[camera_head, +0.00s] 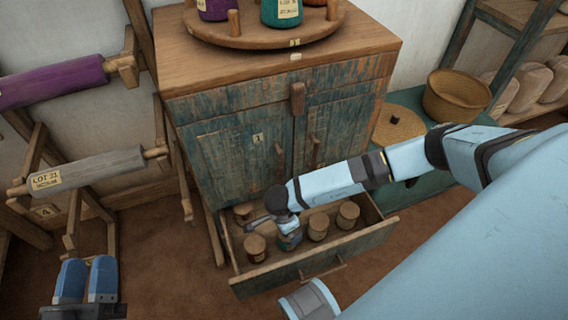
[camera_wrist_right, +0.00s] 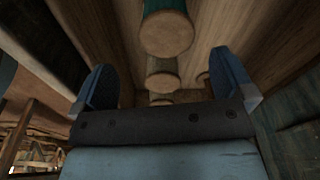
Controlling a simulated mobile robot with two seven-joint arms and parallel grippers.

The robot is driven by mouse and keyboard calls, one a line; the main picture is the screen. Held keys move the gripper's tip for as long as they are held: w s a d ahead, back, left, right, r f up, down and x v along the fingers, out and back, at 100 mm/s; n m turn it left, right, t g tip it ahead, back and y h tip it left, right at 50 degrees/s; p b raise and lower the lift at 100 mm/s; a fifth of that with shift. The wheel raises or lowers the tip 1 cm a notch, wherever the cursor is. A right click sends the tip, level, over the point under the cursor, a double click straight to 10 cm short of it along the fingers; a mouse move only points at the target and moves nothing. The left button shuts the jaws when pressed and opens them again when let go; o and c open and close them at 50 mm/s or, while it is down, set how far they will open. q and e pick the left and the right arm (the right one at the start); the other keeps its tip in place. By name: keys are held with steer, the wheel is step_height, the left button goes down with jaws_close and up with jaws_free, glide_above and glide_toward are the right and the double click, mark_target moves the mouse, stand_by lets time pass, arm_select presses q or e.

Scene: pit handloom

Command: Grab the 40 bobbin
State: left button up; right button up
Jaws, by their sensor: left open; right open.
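The open drawer (camera_head: 325,275) of the cabinet holds several wooden-ended bobbins, such as one at the front left (camera_head: 256,248) and two at the right (camera_head: 318,227). No number 40 is legible on any of them. My right arm reaches down into the drawer and partly hides a teal bobbin. In the right wrist view, my right gripper (camera_wrist_right: 163,78) is open; a teal bobbin (camera_wrist_right: 167,34) is ahead at the top, and a paler bobbin (camera_wrist_right: 162,84) shows between the fingers, apart from them. My left gripper (camera_head: 88,280) is open and empty at the lower left.
The weathered cabinet (camera_head: 230,150) stands behind the drawer, with a round wooden tray (camera_head: 265,38) of thread spools on top. A rack at left carries a purple roll (camera_head: 50,84) and a grey roll (camera_head: 90,170). A basket (camera_head: 455,98) stands at right.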

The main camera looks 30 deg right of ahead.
steer(key=b, duration=0.1)
glide_above(283, 244)
steer(key=w+d, duration=0.1)
steer(key=d, duration=0.1)
step_height(283, 244, down, 4)
steer(key=shift+w+d+f, duration=0.1)
steer(key=shift+f, duration=0.1)
steer(key=f+b, duration=0.2)
steer(key=f, duration=0.1)
steer(key=d+f, duration=0.1)
steer(key=f, duration=0.1)
steer(key=shift+w+b, duration=0.25)
steer(key=shift+b, duration=0.15)
arm_select(q)
step_height(283, 244, down, 7)
steer(key=g, duration=0.2)
steer(key=shift+w+d+r+m+g, duration=0.2)
steer(key=shift+d+m+g, duration=0.1)
steer(key=shift+g, duration=0.1)
arm_select(e)
steer(key=shift+r, duration=0.1)
steer(key=c, duration=1)
steer(key=shift+c, duration=0.2)
